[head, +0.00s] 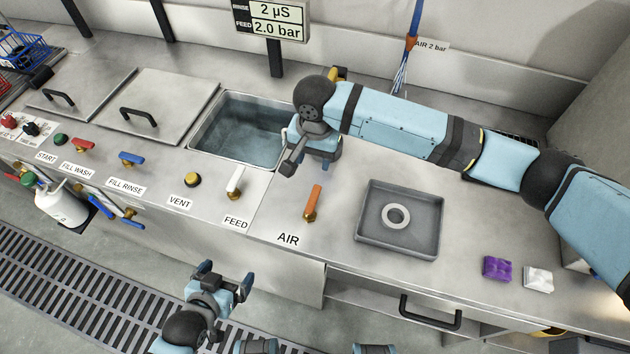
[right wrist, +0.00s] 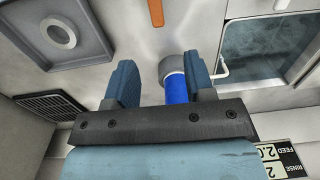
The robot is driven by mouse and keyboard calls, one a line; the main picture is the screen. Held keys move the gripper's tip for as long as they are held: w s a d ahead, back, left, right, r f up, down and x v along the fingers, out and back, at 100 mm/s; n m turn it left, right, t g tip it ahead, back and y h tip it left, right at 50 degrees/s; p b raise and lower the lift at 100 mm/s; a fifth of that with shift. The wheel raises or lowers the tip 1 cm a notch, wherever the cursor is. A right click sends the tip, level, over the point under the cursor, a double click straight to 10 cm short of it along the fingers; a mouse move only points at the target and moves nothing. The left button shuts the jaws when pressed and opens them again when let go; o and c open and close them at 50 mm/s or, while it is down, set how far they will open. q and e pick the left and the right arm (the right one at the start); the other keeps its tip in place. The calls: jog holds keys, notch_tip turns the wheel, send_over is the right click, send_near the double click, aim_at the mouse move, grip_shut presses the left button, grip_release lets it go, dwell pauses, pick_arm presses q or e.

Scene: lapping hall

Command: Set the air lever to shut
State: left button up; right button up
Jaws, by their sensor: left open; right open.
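The air lever (head: 314,198) has an orange handle on a brass base, beside the "AIR" label (head: 288,239) on the steel bench. Its handle points away from the bench's front edge. Its handle (right wrist: 156,12) also shows at the top edge of the right wrist view. My right gripper (head: 293,150) is open beyond the lever, near the basin's right edge, and does not touch the lever. Between its fingers (right wrist: 158,70), the right wrist view shows a blue cylinder (right wrist: 176,88) with a grey round end. My left gripper (head: 226,278) is open and empty in front of the bench.
A white feed lever (head: 234,182) stands left of the air lever. A grey tray (head: 372,240) holding a ring (head: 395,216) lies to its right. A water basin (head: 200,135) is behind. A sign (head: 272,18) reads 2.0 bar feed.

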aim_at(316, 192)
jog(key=f, duration=1.3)
jog(key=shift+w+d+f, duration=0.1)
jog(key=shift+d+f, duration=0.1)
jog(key=shift+f, duration=0.05)
grip_shut()
